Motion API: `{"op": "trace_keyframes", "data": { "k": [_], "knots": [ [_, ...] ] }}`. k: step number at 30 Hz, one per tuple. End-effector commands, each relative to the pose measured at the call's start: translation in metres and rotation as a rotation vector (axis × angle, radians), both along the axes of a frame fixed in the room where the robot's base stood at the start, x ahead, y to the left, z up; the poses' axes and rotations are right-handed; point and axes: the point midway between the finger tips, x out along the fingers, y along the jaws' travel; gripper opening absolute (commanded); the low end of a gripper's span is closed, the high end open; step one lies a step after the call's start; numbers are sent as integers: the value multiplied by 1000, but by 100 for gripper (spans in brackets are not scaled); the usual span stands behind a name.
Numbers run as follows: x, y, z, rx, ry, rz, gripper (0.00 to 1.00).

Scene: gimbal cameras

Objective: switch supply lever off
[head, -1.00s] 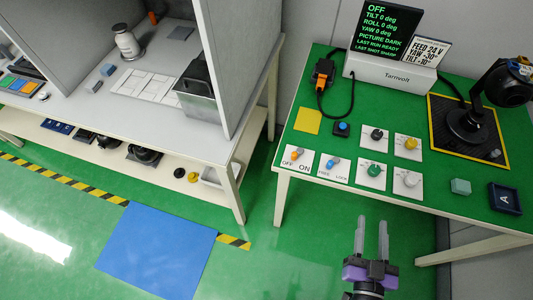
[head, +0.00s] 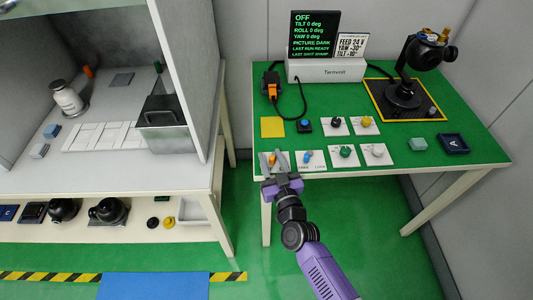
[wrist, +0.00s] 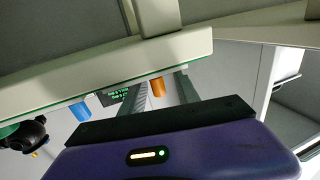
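In the wrist view the orange lever (wrist: 158,86) shows between the two fingers (wrist: 163,90), and I see no clear contact. I cannot tell which way the lever leans. The display (head: 315,35) reads OFF and PICTURE DARK.
A blue lever (head: 307,156) on the FREE/LOCK plate stands close to the right. Green (head: 346,152) and white (head: 378,150) knobs are further right. A yellow square (head: 272,127) and blue button (head: 304,125) lie behind.

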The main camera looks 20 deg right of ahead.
Motion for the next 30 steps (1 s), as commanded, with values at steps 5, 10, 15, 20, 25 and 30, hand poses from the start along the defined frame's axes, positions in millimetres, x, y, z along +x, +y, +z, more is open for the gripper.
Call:
{"op": "trace_keyframes", "data": {
  "k": [5, 10, 15, 20, 25, 30],
  "knots": [
    [21, -2, -1, 0, 0, 0, 38],
    [27, -2, 0, 0, 0, 0, 38],
    [27, -2, 0, 0, 1, 0, 38],
    [27, -2, 0, 0, 1, 0, 16],
    [27, -2, 0, 0, 1, 0, 0],
    [28, -2, 1, 1, 1, -4, 0]
  ]
}}
